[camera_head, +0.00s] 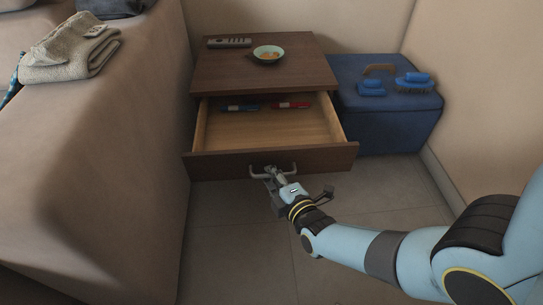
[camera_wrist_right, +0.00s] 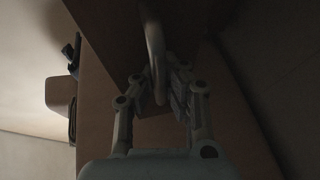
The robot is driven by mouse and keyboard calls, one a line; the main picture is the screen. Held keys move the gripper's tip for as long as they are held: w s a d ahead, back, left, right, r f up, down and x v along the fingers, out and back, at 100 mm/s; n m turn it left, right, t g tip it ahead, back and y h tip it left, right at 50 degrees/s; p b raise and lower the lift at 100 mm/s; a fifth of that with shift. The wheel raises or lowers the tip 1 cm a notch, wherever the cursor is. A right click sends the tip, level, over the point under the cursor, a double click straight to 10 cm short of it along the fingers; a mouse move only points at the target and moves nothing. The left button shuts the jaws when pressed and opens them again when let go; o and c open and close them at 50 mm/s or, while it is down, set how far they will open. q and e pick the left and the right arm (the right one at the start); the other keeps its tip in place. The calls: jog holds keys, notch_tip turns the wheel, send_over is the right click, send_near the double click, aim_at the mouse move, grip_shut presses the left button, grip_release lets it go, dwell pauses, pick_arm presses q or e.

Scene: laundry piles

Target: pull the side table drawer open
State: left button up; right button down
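The brown side table (camera_head: 290,72) stands in the middle of the head view. Its drawer (camera_head: 275,162) is pulled well out, with the pale wooden inside showing. The grey drawer handle (camera_head: 290,167) is on the drawer's dark front. My right gripper (camera_head: 268,176) is at the handle, its fingers close together around it. In the right wrist view the handle (camera_wrist_right: 154,50) runs between the two fingers. My left gripper is not in view.
A blue pen (camera_head: 240,107) and a red pen (camera_head: 290,105) lie in the drawer. A remote (camera_head: 229,42) and a bowl (camera_head: 268,54) are on the tabletop. A blue box (camera_head: 400,125) with brushes stands at right. A couch (camera_head: 100,150) with folded towels (camera_head: 70,50) is at left.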

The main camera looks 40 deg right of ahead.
jog(key=shift+r, duration=0.1)
jog(key=c, duration=1.6)
grip_release()
jog(key=shift+c, duration=0.2)
jog(key=v, duration=1.2)
